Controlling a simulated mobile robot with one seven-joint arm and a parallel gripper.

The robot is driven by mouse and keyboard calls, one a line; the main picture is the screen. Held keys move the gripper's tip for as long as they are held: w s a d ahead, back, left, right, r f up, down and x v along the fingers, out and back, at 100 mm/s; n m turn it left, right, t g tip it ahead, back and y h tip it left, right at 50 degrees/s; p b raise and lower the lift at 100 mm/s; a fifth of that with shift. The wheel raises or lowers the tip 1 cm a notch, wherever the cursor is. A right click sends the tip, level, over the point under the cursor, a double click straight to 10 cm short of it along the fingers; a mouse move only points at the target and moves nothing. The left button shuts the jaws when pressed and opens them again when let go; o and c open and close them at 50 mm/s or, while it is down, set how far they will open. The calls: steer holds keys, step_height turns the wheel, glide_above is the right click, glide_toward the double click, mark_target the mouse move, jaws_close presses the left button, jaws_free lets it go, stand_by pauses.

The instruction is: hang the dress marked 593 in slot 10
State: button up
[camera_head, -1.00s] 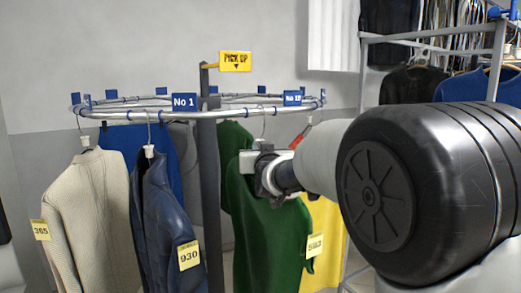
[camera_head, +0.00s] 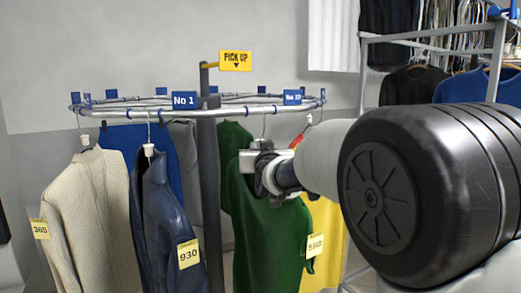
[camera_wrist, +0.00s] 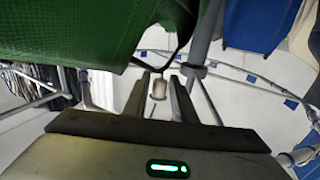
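The green dress (camera_head: 262,225) hangs below the round rail (camera_head: 240,110); its yellow tag (camera_head: 314,245) is blurred and seems to read 593. A thin hanger hook (camera_head: 264,127) rises from its top to the rail near a blue sign (camera_head: 292,97) whose number is blurred. My gripper (camera_head: 258,161) is at the dress's neck. In the wrist view, my gripper's fingers (camera_wrist: 157,92) stand apart on either side of the hanger's white neck block (camera_wrist: 158,86), with gaps visible. The green cloth (camera_wrist: 80,35) fills the upper left there.
A cream garment (camera_head: 90,205) tagged 365 and a dark blue jacket (camera_head: 163,225) tagged 930 hang at the left, near the No 1 sign (camera_head: 185,100). A yellow garment (camera_head: 325,225) hangs behind the green dress. The post (camera_head: 210,190) stands left of it. A clothes rack (camera_head: 430,37) is at right.

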steer(key=shift+o, duration=1.1)
steer(key=shift+f, duration=0.1)
steer(key=b+v, duration=0.1)
steer(key=v, duration=1.6)
steer(key=shift+s, duration=0.25)
steer(key=s+d+b, duration=0.2)
steer(key=s+d, duration=0.7)
steer(key=s, duration=0.4)
